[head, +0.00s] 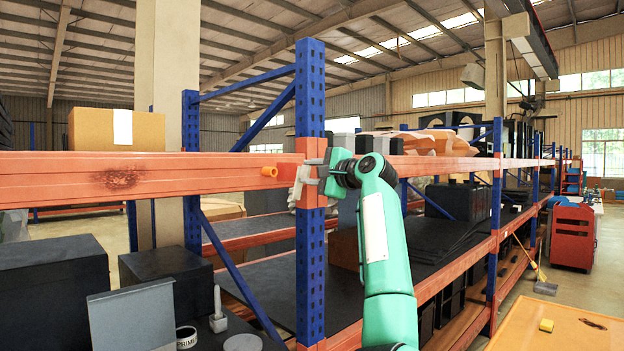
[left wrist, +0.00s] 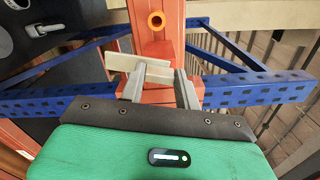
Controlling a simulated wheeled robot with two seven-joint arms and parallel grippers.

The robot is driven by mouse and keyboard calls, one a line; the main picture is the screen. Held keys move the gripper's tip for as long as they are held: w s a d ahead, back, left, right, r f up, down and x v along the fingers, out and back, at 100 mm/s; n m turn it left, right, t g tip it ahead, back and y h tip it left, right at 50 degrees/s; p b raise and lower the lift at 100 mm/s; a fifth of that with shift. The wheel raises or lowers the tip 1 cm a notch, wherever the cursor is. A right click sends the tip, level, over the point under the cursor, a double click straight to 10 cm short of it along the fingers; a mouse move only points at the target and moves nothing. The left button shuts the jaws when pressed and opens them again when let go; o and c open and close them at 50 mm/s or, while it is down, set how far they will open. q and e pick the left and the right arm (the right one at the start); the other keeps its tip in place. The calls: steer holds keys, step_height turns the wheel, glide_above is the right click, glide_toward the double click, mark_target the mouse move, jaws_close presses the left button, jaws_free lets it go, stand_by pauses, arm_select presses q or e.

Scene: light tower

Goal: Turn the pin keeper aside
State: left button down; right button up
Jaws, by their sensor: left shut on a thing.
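The pin keeper looks to be a pale beige bar (head: 299,186) at the orange joint plate on the blue upright. In the left wrist view the bar (left wrist: 120,62) lies crosswise, its right part between my fingers. My left gripper (head: 318,172) reaches the plate from the right, shut on the bar; its fingers (left wrist: 160,84) also show in the left wrist view. An orange ring-ended pin (head: 268,171) sticks out of the beam just left of the keeper. It shows as a ring (left wrist: 156,20) above the bar in the left wrist view. My right gripper is not in view.
The blue upright (head: 310,260) and orange beam (head: 200,172) stand close to my gripper. A cardboard box (head: 117,129) sits behind the beam. Dark boxes (head: 50,290) and a grey panel (head: 133,317) stand at lower left. An orange surface (head: 570,332) lies at lower right.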

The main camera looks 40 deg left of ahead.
arm_select(q)
steer(key=shift+n+b, duration=0.3)
steer(key=shift+n, duration=1.1)
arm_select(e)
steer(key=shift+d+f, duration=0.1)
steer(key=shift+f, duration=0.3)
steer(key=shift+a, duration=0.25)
arm_select(q)
steer(key=shift+f+n, duration=0.1)
steer(key=shift+n, duration=0.2)
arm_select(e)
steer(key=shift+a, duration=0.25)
arm_select(q)
steer(key=c, duration=1)
jaws_free()
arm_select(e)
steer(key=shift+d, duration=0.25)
